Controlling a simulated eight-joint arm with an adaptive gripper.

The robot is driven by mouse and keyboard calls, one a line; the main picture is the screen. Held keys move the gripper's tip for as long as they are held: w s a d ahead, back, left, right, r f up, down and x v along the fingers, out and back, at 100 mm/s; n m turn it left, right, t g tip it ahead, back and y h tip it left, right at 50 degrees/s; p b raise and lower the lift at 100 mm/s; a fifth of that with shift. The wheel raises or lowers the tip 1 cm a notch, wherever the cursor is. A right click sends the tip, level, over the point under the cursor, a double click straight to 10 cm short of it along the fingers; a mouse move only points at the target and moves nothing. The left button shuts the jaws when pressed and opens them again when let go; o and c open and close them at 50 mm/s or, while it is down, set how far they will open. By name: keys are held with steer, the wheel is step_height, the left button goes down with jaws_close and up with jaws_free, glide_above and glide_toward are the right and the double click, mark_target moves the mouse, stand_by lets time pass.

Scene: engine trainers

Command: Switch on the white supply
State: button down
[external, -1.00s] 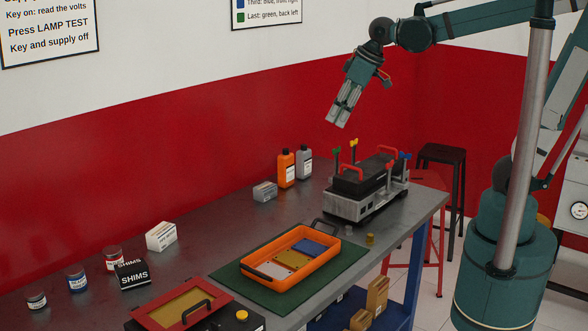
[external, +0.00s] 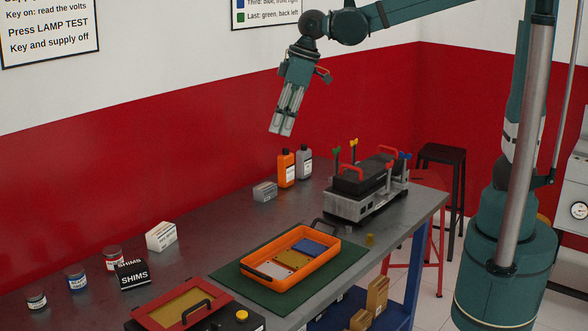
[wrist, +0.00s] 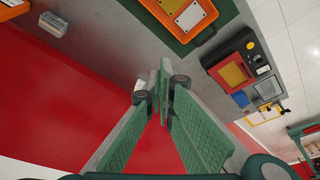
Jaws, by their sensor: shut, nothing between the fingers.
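My gripper (external: 281,133) is shut and empty, pointing down in the air above the far side of the bench. In the wrist view its fingertips (wrist: 160,82) meet near the middle. I cannot identify the white supply with certainty. A pale cabinet with a round dial (external: 578,210) is cut off at the right edge of the external view. In the wrist view, a dark-panelled box with a red-framed lid (wrist: 231,73) lies right of the fingers, with a grey item (wrist: 268,88) beyond it; the box also shows low in the external view (external: 180,304).
The bench (external: 205,268) holds an orange tray (external: 338,257) on a green mat, an engine trainer (external: 340,205) with coloured knobs, bottles (external: 286,168), small tins (external: 76,279) and boxes (external: 161,236). A red wall runs behind. The air around my gripper is clear.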

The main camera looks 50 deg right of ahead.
steer(key=s+a+f+n+g+p, duration=0.1)
steer(key=a+f+n, duration=0.2)
steer(key=a, duration=1.1)
steer(key=s+a+f+n+g, duration=0.15)
steer(key=a+f, duration=0.25)
steer(key=a, duration=1.1)
steer(key=s+a+f+n, duration=0.1)
steer(key=s+a+f, duration=0.3)
steer(key=a, duration=0.4)
steer(key=s+a+f+n+g+h, duration=0.1)
steer(key=s+a+f+n, duration=0.1)
steer(key=s+a+f, duration=0.2)
steer(key=s+a+f+n+h, duration=0.1)
steer(key=s+a+f, duration=0.4)
steer(key=a, duration=0.6)
steer(key=shift+s+a+n+g+p, duration=0.35)
steer(key=shift+s+n+p, duration=0.1)
steer(key=shift+s+n, duration=0.15)
steer(key=shift+f, duration=0.2)
steer(key=f, duration=0.4)
steer(key=s+f, duration=0.1)
steer(key=f, duration=0.4)
steer(key=s+f, duration=0.1)
steer(key=f, duration=0.3)
steer(key=shift+f, duration=0.3)
